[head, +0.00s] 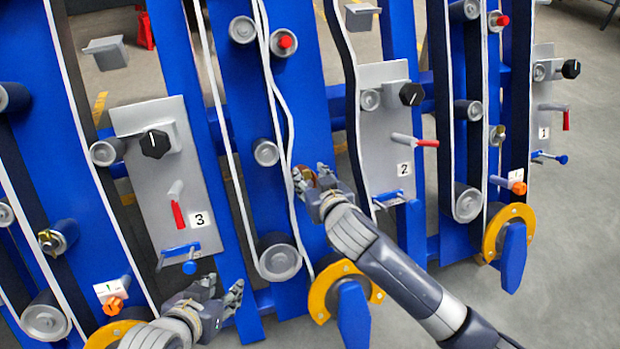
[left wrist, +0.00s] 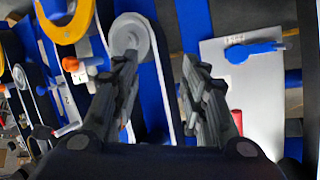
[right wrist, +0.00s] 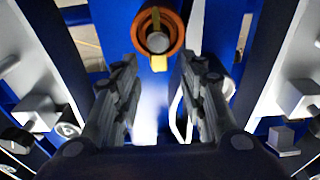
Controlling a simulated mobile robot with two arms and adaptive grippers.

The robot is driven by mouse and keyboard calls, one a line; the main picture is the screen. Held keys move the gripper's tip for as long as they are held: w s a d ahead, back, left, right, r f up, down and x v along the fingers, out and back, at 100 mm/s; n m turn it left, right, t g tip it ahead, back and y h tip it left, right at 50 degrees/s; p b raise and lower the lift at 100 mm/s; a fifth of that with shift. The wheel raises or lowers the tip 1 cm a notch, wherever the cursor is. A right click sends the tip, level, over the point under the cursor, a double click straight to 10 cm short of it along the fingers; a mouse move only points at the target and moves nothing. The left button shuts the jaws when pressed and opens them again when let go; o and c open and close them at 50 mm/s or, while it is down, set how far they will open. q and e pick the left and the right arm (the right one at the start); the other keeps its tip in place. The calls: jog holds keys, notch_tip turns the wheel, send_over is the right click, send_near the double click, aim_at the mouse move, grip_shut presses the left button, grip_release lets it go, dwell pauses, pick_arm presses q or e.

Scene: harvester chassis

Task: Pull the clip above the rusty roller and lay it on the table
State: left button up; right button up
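The rusty roller (right wrist: 165,17) shows in the right wrist view as an orange-brown ring around a grey shaft end. A yellow clip (right wrist: 158,63) shows at the shaft, with yellow pieces on both sides of it. In the head view, the roller and clip are mostly hidden behind my right gripper (head: 311,176). My right gripper is open, its fingertips apart just short of the roller, and nothing is between them. My left gripper (head: 222,290) is open and empty at the lower left, in front of the blue frame. The table is not clearly visible.
Blue uprights carry grey rollers and white-edged belts. Grey panel 3 (head: 150,205) and panel 2 (head: 384,135) have black knobs, red handles and blue levers that stick out. Yellow flanges (head: 335,275) sit low. Open floor (head: 580,230) lies at the right.

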pick_arm(q)
jog(key=shift+w+d+r+t, duration=0.2)
jog(key=shift+w+r+t, duration=0.1)
jog(key=shift+w+r, duration=0.15)
jog(key=shift+w+d+r+t, duration=0.15)
jog(key=shift+w+r+t, duration=0.15)
jog(key=shift+w, duration=0.2)
pick_arm(e)
jog(key=shift+w+a+f, duration=0.25)
jog(key=shift+w, duration=0.4)
grip_shut()
pick_arm(q)
jog(key=shift+s+f, duration=0.1)
pick_arm(e)
jog(key=shift+r, duration=0.1)
